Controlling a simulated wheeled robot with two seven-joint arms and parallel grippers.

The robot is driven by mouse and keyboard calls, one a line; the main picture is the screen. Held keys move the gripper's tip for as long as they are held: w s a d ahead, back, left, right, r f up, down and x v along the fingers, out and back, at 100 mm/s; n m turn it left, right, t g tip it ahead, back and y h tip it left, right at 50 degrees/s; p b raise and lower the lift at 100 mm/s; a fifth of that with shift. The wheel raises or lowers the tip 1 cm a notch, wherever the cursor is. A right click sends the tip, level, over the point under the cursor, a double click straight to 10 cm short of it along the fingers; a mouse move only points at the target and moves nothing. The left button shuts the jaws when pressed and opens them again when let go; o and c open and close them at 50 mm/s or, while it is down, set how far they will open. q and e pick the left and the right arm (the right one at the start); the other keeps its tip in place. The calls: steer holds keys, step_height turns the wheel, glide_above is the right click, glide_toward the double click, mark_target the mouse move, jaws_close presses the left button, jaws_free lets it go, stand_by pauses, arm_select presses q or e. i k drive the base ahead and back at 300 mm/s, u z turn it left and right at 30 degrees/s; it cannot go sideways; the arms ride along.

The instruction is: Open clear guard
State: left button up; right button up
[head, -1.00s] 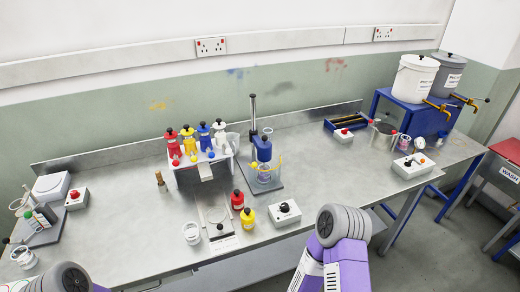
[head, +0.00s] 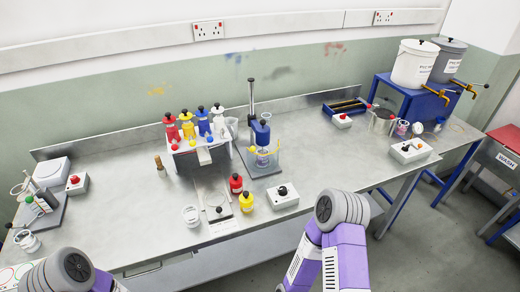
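A blue stirrer (head: 260,132) on an upright post stands on a dark base plate near the back middle of the bench. A clear guard (head: 274,151) with yellow edging stands around its lower front, with a beaker (head: 262,158) behind it. The guard looks closed, but it is small and I cannot be sure. My two arms enter at the bottom left and bottom right, in front of the bench. Neither gripper shows, and both arms are well away from the guard.
A rack (head: 214,156) with several coloured bottles stands left of the stirrer. A blue stand (head: 412,103) with buckets is at the right.

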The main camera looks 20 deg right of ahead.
mark_target(266, 156)
steer(key=k, duration=1.25)
steer(key=z, duration=0.65)
steer(key=i, duration=1.4)
steer(key=u, duration=0.45)
